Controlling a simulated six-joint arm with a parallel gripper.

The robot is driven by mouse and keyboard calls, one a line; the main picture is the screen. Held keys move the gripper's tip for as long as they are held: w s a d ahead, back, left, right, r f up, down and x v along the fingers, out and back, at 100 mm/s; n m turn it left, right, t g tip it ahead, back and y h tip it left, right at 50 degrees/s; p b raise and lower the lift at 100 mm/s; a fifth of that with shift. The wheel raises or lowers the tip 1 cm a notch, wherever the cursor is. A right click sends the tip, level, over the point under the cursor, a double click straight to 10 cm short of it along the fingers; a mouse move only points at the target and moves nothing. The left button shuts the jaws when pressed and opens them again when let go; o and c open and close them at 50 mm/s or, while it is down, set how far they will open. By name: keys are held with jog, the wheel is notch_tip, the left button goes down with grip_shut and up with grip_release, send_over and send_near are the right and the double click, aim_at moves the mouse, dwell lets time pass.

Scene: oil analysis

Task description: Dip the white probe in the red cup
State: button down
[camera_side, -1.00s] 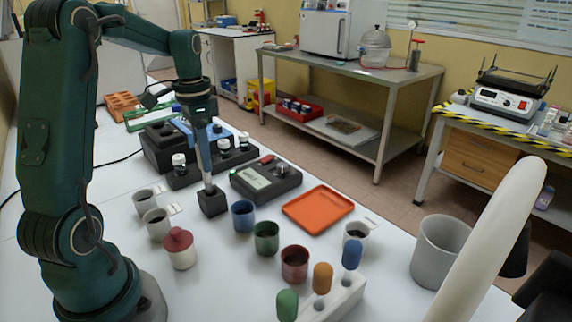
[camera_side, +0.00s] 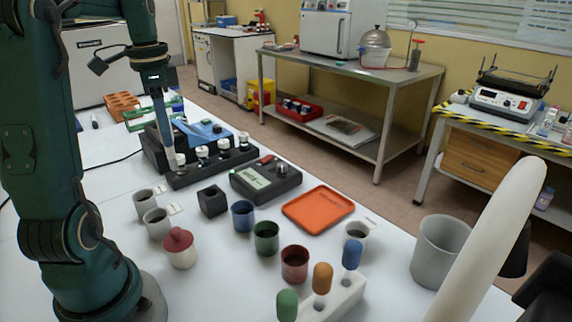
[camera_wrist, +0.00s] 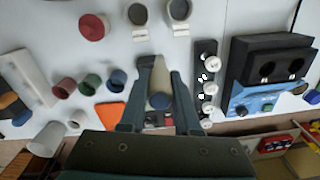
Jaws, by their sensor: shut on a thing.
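My gripper (camera_side: 167,135) is raised over the far left of the table, beside the dark instrument. In the wrist view its two fingers (camera_wrist: 160,78) are closed around the pale white probe (camera_wrist: 158,76), which has a bluish round end. In the side view only a short pale part of the probe shows below the fingers. The red cup (camera_side: 294,262) stands upright at the front centre of the table, well to the right of my gripper. It also shows in the wrist view (camera_wrist: 65,87).
A blue cup (camera_side: 243,215) and a green cup (camera_side: 265,237) stand left of the red cup. A small black block (camera_side: 212,201) stands behind them, its top free. An orange tray (camera_side: 318,208), a red-lidded jar (camera_side: 179,248) and a rack with colored-handled tools (camera_side: 335,300) are nearby.

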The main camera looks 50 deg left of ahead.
jog(key=w+d+f+m, duration=0.1)
jog(key=w+d+m, duration=0.4)
jog(key=w+d, duration=0.6)
jog(key=s+d+f+m, duration=0.1)
jog(key=d+f+m, duration=0.1)
jog(key=d, duration=0.6)
jog(key=s+d+f+m, duration=0.1)
jog(key=d+m, duration=0.3)
jog(key=d, duration=0.5)
jog(key=shift+s+d+f, duration=0.2)
jog(key=shift+s+f, duration=0.2)
jog(key=shift+f, duration=0.3)
jog(key=shift+f, duration=0.25)
jog(key=shift+f, duration=0.7)
jog(key=shift+f, duration=0.7)
jog(key=shift+f, duration=0.7)
jog(key=shift+f, duration=0.2)
jog(key=shift+r, duration=0.1)
dwell(0.5)
